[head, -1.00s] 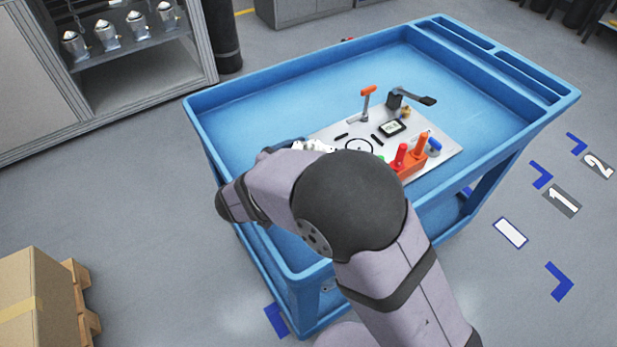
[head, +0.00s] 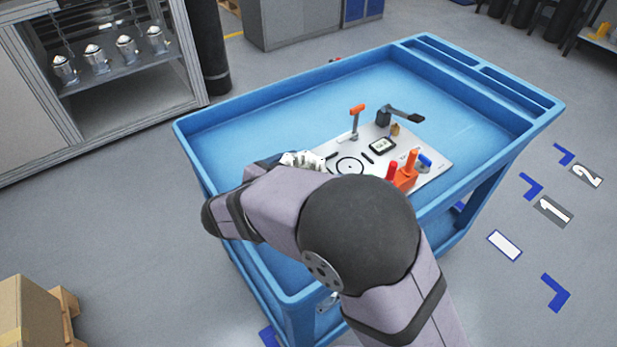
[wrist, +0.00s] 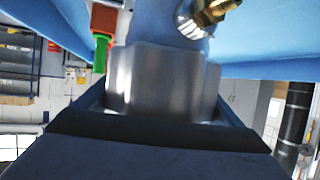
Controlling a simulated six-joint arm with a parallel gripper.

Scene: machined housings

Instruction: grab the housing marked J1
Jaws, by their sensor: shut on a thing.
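A silvery metal housing (wrist: 163,82) fills the middle of the wrist view. My gripper (wrist: 163,105) is shut on it, with a dark finger along each side. No J1 mark shows on the face turned to the camera. In the head view my own arm hides the gripper. A pale, toothed part (head: 303,160) shows just past the arm at the left end of the fixture plate; I cannot tell if it is the held housing.
The fixture plate (head: 433,165) lies in the blue cart (head: 270,105). It carries an orange-topped lever (head: 357,118), a black clamp (head: 397,115), a small display (head: 382,146) and red and orange pegs (head: 405,172). Several silvery cone-topped parts (head: 96,58) stand on the shelf at left.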

